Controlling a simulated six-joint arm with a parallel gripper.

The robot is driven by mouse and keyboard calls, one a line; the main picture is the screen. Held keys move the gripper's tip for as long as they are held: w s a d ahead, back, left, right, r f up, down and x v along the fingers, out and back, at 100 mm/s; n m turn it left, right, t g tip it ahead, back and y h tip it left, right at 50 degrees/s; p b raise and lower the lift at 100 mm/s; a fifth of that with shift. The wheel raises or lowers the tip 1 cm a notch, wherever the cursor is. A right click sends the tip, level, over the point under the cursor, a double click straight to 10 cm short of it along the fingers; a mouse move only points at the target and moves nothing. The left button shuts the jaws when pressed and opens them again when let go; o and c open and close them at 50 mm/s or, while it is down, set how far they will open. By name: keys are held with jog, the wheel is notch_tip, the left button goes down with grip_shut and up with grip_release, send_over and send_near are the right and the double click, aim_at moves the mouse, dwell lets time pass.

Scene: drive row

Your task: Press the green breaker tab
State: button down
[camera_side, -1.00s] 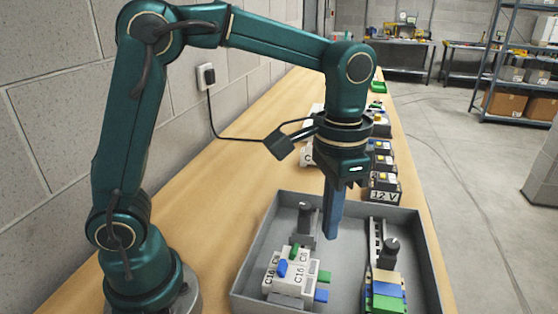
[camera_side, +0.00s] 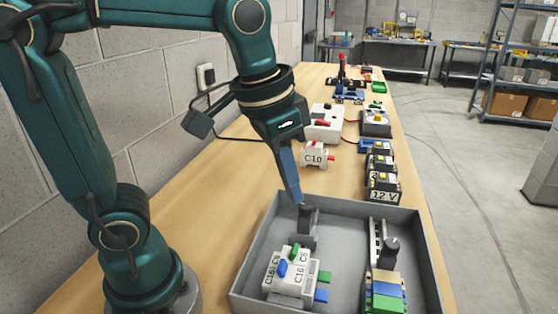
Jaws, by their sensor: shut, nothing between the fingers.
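The green breaker tab (camera_side: 295,251) stands on top of the white breakers (camera_side: 289,280) in the grey tray (camera_side: 240,285). A blue tab (camera_side: 282,268) stands just in front of it. The breakers carry C16 labels. My gripper (camera_side: 297,200) is shut, with nothing visible between its blue fingers. Its tips are above and behind the green tab, apart from it, near the tray's back edge and a dark knob (camera_side: 306,216). I cannot tell whether the tips touch that knob.
Green (camera_side: 325,277) and blue (camera_side: 321,296) blocks stick out at the breakers' right. A rail with a dark knob (camera_side: 390,249) and coloured terminal blocks (camera_side: 386,290) fills the tray's right side. A C10 breaker (camera_side: 314,156) and 12 V unit (camera_side: 383,187) stand behind the tray.

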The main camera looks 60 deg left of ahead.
jog(key=s+a+f+n+t, duration=0.1)
jog(key=s+a+f+t, duration=0.1)
jog(key=s, duration=0.3)
jog(key=shift+s+f+t, duration=0.3)
jog(key=shift+s+f, duration=0.1)
jog(key=shift+f, duration=0.35)
jog(key=shift+a, duration=0.1)
dwell(0.5)
dwell(1.0)
